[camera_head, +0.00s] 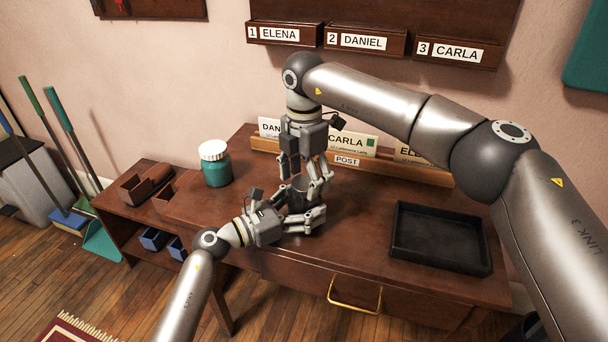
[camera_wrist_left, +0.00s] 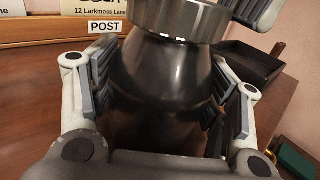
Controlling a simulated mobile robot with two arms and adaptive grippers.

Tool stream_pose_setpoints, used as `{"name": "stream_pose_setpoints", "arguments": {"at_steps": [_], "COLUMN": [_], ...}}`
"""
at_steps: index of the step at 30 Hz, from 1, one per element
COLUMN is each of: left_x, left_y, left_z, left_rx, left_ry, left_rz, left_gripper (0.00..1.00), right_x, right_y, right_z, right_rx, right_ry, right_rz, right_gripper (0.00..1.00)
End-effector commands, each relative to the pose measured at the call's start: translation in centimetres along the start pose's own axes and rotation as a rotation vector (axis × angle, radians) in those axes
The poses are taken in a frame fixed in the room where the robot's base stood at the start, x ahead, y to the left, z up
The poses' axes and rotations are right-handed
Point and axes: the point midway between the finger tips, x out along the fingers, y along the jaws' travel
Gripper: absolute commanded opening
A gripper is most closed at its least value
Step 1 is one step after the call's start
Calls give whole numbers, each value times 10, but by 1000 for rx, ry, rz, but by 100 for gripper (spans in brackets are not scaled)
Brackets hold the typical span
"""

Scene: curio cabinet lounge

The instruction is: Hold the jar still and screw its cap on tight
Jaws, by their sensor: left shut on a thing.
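A dark, glossy jar (camera_wrist_left: 160,90) stands upright and fills the middle of the left wrist view. A silvery metal cap (camera_wrist_left: 180,18) sits at its top; whether it is fully seated is unclear. My left gripper (camera_head: 308,217) is shut on the jar from the side, with a finger along each flank. My right gripper (camera_head: 304,183) points straight down over the jar, its fingers around the level of the cap. One right finger shows beside the cap at the top right of the left wrist view. In the head view, the fingers largely hide jar and cap; right-hand contact is unclear.
A teal jar with a white lid (camera_head: 214,165) stands left on the desk (camera_head: 365,215). A black tray (camera_head: 440,238) lies at the right. A wooden card holder (camera_head: 375,167) with name cards and a POST label runs behind the grippers.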

Motion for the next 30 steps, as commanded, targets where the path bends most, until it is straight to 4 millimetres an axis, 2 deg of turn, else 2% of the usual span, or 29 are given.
{"name": "stream_pose_setpoints", "arguments": {"at_steps": [16,30], "left_x": [-1,-1], "left_y": [2,3], "left_z": [1,0], "left_rx": [1,1], "left_ry": [0,1], "left_rz": [6,7], "left_gripper": [27,27], "right_x": [-4,-4], "right_y": [0,0], "right_z": [1,1], "right_rx": [-29,-598], "right_ry": [0,1], "right_rz": [4,5], "right_gripper": [70,70]}}
